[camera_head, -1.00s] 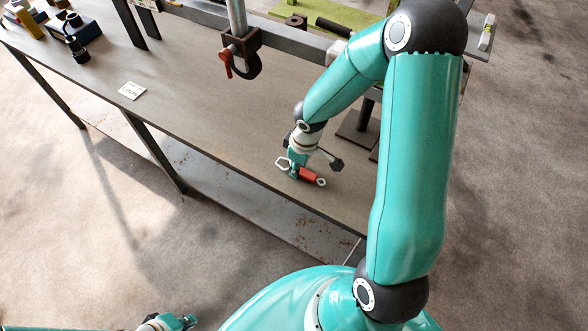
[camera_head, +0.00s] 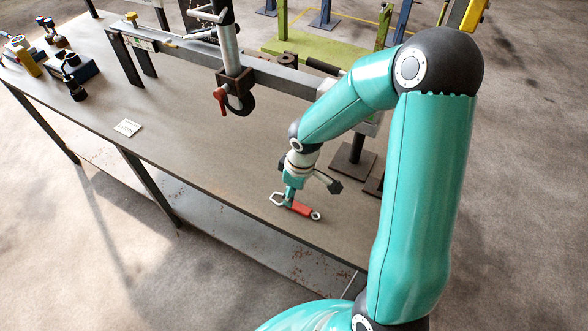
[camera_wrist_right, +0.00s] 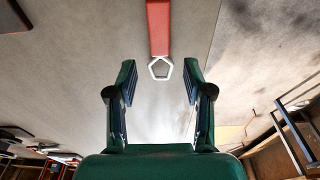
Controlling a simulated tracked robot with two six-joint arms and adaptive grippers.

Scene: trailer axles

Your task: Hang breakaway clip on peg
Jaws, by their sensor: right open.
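The breakaway clip is a red strap with a pale metal ring at each end. In the head view the clip (camera_head: 302,208) appears to lie on the workbench near its front edge. My right gripper (camera_head: 288,192) is at the clip's left end. In the right wrist view the red strap (camera_wrist_right: 158,28) comes in from the top. Its pale angular ring (camera_wrist_right: 160,68) shows between the tips of my right gripper (camera_wrist_right: 160,78), which is open, with a gap on both sides. I cannot make out the peg. My left gripper is not in view.
The grey-brown workbench (camera_head: 190,150) has a small white label (camera_head: 128,127). A metal beam (camera_head: 280,78) with a red-handled clamp (camera_head: 220,97) stands behind. Dark fittings (camera_head: 78,68) stand at the far left. The bench middle is clear.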

